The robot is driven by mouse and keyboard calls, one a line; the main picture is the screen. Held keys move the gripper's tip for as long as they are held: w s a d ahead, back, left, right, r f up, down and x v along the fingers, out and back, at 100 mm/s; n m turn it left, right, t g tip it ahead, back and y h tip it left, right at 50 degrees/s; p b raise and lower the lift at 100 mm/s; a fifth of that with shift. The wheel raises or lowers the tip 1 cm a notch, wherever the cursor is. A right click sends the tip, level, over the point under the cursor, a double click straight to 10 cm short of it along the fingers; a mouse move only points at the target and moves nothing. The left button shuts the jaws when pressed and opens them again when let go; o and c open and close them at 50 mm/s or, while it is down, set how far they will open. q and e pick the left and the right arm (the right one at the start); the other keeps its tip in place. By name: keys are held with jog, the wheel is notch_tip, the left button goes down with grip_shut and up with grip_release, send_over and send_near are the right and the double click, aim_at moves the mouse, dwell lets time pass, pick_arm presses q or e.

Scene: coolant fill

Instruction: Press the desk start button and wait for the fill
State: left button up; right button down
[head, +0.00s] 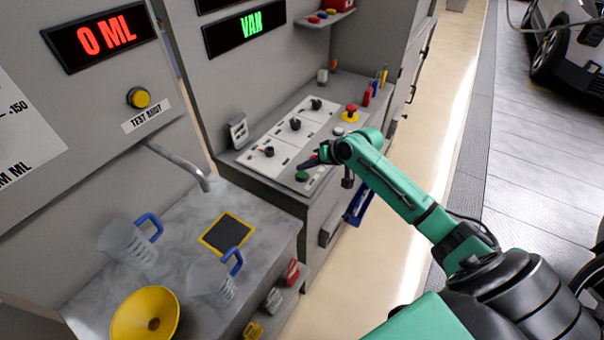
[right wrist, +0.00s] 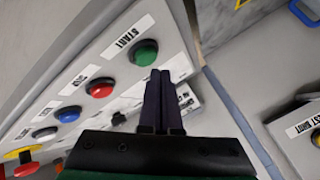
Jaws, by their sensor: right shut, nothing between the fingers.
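My right gripper (head: 313,163) is shut and empty, close to the button. In the right wrist view its fingertips (right wrist: 164,73) lie just at the button's lower right edge; I cannot tell whether they touch it. The red display (head: 104,35) reads "0 ML" and the green display (head: 251,25) reads "VAN". My left gripper is out of view.
A red button (right wrist: 99,87) and a blue button (right wrist: 69,113) sit in line with the green one. Black knobs (head: 295,124) and a red emergency stop (head: 351,112) stand on the desk.

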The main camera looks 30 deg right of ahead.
aim_at(305, 176)
dwell(0.7)
jog(key=shift+f, duration=0.4)
jog(key=shift+f, duration=0.55)
dwell(0.7)
jog(key=shift+r+p, duration=0.95)
notch_tip(305, 176, up, 5)
jog(key=p, duration=0.5)
jog(key=shift+r, duration=0.1)
